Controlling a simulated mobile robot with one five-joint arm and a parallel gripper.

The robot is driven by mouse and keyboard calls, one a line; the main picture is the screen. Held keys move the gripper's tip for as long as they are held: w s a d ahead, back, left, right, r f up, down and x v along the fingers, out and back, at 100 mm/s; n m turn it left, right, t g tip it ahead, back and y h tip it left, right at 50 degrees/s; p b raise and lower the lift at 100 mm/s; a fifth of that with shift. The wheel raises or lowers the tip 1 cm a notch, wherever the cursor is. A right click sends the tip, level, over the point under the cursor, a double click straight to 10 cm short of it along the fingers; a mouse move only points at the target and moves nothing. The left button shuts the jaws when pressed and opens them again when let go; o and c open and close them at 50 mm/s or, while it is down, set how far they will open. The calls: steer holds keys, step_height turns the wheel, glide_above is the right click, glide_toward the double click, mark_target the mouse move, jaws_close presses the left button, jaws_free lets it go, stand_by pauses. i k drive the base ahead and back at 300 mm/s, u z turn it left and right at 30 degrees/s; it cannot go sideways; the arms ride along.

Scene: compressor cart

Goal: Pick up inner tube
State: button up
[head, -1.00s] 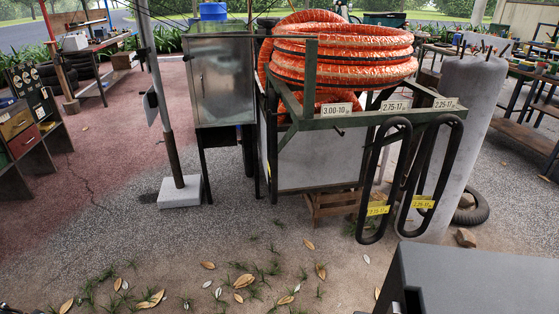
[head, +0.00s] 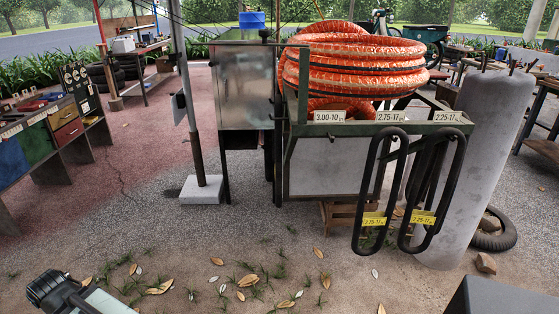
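Two long black inner tubes hang side by side from the front of the green metal rack (head: 350,130). The left inner tube (head: 364,195) hangs below the 2.75-17 label and has a yellow tag that seems to read 2.75-17. The right inner tube (head: 441,190) hangs below the 2.25-17 label, with a yellow tag that seems to read 2.25-17. Their lower parts sit close together and nothing touches them from the front. No tube shows under the 3.00-10 label. A black and white part, probably of my arm, shows at the bottom left. My gripper's fingers are not visible.
A coil of orange hose (head: 350,65) lies on the rack. A grey cylinder (head: 470,160) leans at its right, by a tyre (head: 497,240) and a stone. A post on a white block (head: 202,190) stands left. A dark box-like shape (head: 510,297) fills the bottom right corner.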

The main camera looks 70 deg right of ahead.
mark_target(278, 99)
steer(key=z, duration=0.2)
steer(key=i, duration=0.9)
steer(key=u, duration=0.25)
